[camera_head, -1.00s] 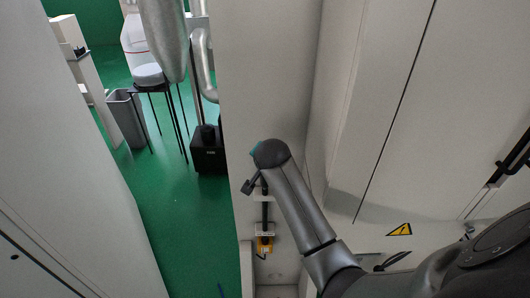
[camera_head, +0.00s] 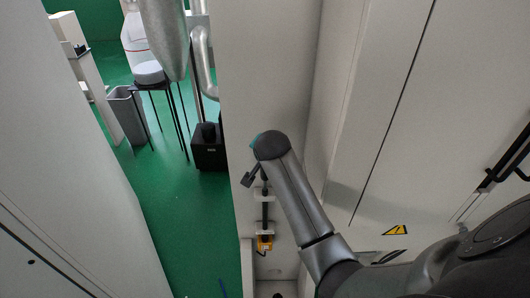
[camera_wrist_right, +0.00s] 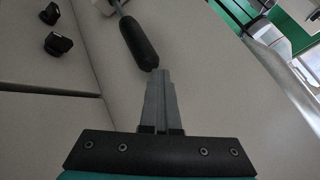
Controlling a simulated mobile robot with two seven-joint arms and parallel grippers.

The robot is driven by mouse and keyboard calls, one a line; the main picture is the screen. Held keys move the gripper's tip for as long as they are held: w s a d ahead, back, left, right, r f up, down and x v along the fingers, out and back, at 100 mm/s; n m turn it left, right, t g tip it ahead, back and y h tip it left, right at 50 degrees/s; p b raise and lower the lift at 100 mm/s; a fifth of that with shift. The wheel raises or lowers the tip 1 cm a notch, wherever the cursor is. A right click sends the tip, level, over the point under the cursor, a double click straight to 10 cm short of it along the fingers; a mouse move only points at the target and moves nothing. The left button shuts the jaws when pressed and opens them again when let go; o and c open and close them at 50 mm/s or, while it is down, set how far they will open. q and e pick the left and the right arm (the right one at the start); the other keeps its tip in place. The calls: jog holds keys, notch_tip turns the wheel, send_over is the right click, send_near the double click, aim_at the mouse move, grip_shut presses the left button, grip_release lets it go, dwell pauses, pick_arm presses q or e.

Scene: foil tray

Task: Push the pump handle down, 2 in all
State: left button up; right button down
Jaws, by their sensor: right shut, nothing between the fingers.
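The pump handle shows in the right wrist view as a black rounded grip (camera_wrist_right: 138,42) on a thin pale rod. My right gripper (camera_wrist_right: 160,73) is shut and empty, with its fingertips at the near end of the grip. I cannot tell whether they touch it. In the head view my right arm reaches in from the lower right to the white wall, and its fingers cannot be made out. A dark upright rod (camera_head: 265,212) on the wall stands above a small yellow part (camera_head: 265,243); I cannot tell if these belong to the pump.
White wall panels stand close on the right, with a yellow warning sign (camera_head: 396,230) and a dark bar handle (camera_head: 508,158). Green floor (camera_head: 178,205) lies open at the left. A grey bin (camera_head: 126,113) and a black-legged stool (camera_head: 150,73) stand farther back. Two black knobs (camera_wrist_right: 58,43) show in the wrist view.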

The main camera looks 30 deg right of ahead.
jog(key=shift+r, duration=0.9)
jog(key=shift+r, duration=0.15)
notch_tip(320, 180, up, 5)
jog(key=shift+f, duration=0.1)
dwell(2.3)
